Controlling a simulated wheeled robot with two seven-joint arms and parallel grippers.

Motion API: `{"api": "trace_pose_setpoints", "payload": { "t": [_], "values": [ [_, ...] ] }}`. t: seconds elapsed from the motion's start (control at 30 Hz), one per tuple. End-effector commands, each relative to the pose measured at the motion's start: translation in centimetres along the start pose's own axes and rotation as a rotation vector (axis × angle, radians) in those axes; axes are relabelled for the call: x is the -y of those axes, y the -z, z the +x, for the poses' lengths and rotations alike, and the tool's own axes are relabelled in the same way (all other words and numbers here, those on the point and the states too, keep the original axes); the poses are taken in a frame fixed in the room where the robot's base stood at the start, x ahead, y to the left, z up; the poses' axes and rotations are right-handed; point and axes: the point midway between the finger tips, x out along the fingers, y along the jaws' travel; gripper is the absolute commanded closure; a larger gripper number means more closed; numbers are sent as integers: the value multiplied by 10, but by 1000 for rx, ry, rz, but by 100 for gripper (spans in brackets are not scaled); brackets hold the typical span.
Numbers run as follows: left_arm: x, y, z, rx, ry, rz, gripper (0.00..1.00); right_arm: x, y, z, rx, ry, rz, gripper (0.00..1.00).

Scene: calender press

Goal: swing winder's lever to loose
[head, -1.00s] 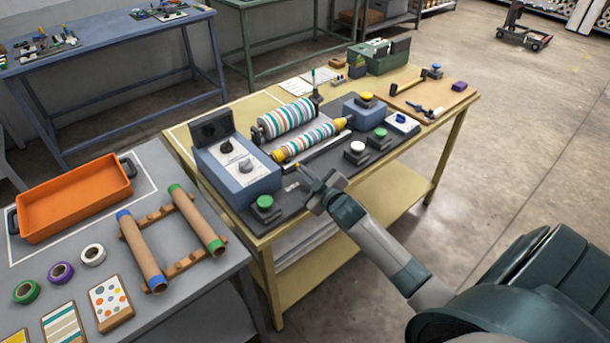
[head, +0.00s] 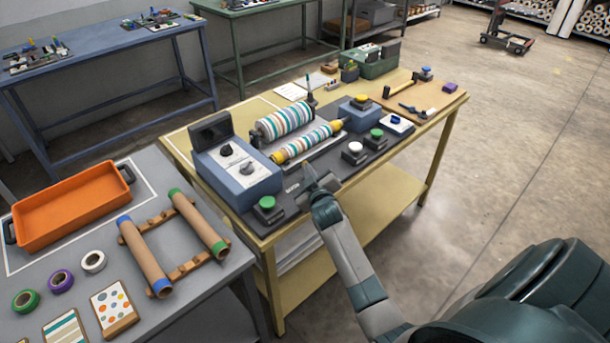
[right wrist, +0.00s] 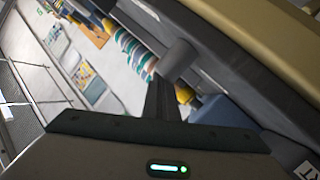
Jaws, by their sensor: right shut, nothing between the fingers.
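The winder is on the yellow bench, with a striped upper roll (head: 285,120) and a striped lower roll (head: 307,142) with yellow ends. My right gripper (head: 312,172) is in front of the lower roll, at the bench's near side. It is shut and empty. In the right wrist view the shut fingers (right wrist: 163,98) point at a grey rounded part (right wrist: 178,60), which may be the lever's end. I cannot tell whether they touch. The lever is not clearly made out in the head view, where the gripper covers that spot. My left gripper is not in view.
A blue control box (head: 238,180) with dials stands left of the rolls, with a green button (head: 267,203) in front. White (head: 355,148) and green (head: 377,134) buttons lie to the right. A grey table (head: 205,295) holds an orange tray (head: 70,207) and cardboard tubes.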

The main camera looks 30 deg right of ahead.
Motion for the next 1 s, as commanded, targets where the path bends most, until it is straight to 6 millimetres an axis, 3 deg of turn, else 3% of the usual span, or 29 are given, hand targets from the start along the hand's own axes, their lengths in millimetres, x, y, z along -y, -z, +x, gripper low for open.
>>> {"api": "trace_pose_setpoints", "payload": {
  "t": [0.37,1.0],
  "values": [
    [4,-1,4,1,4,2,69,-2,-3,2,77,-108,31,100],
    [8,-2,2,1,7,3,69,-14,-9,4,74,-105,26,100]
  ]
}}
